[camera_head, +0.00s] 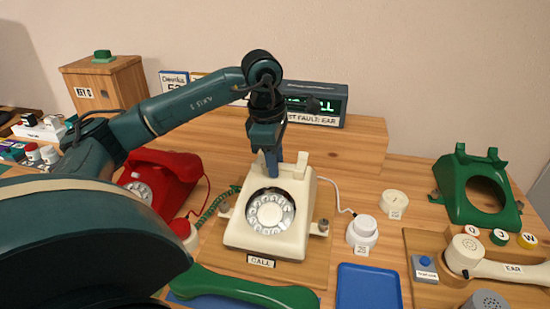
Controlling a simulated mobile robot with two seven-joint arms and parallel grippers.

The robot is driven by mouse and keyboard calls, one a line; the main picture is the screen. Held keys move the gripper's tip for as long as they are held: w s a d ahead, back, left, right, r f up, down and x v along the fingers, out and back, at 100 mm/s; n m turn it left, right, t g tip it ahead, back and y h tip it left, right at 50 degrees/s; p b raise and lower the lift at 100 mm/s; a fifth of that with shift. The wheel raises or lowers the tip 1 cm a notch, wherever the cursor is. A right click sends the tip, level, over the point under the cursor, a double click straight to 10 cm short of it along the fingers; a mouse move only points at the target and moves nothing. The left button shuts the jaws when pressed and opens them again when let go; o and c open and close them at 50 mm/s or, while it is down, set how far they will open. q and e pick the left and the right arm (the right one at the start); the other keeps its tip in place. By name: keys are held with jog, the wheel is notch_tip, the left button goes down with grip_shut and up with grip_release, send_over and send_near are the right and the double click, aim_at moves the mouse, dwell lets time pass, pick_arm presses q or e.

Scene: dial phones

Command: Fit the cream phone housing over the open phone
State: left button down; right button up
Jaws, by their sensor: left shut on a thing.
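The cream phone housing (246,230) is in the middle of the head view, upright around a round metal dial (270,211). It appears to sit low over the open phone, whose insides are hidden beneath it; I cannot tell whether it is fully seated. My left gripper (272,168) reaches down to the housing's top, near the cradle, and is shut on it. The fingertips are partly hidden. My right gripper is not in view.
A wooden board (218,250) lies under the phone, with small latches at both sides. A red phone (175,178) stands left, a green handset (243,289) in front, a blue tray (368,288) front right. A green housing (455,195) and cream handset (500,268) are at right.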

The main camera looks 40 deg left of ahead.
pick_arm(q)
jog(key=shift+f+b, duration=0.7)
jog(key=shift+f, duration=0.2)
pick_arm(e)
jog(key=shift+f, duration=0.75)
pick_arm(q)
jog(key=c, duration=1)
grip_release()
notch_tip(320, 180, up, 13)
jog(key=s+p, duration=0.1)
jog(key=p, duration=0.1)
jog(key=shift+s+a+p, duration=0.35)
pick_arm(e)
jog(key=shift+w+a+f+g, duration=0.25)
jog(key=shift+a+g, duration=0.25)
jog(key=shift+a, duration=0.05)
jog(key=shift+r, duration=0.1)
